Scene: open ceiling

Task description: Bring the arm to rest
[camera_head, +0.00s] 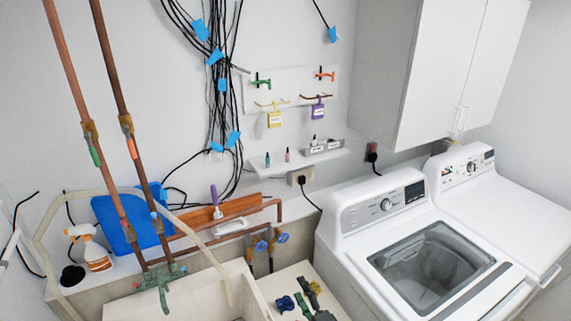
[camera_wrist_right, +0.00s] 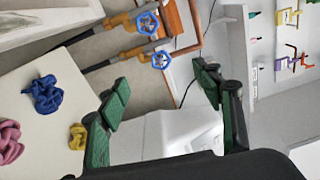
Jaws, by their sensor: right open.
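My right gripper (camera_head: 308,302) shows at the bottom of the head view, over the pale surface beside the sink. In the right wrist view, its two green fingers stand wide apart (camera_wrist_right: 163,88) with nothing between them. A white machine part lies behind the gap. The rest of my right arm is mostly hidden below the head view's edge. My left gripper is not in view.
A blue crumpled piece (camera_wrist_right: 45,94), a pink one (camera_wrist_right: 8,140) and a yellow one (camera_wrist_right: 78,136) lie on the pale surface (camera_wrist_right: 50,140). Blue valve handles (camera_wrist_right: 161,60) stand near. The washer (camera_head: 345,235) is at right, the sink (camera_head: 200,300) at left.

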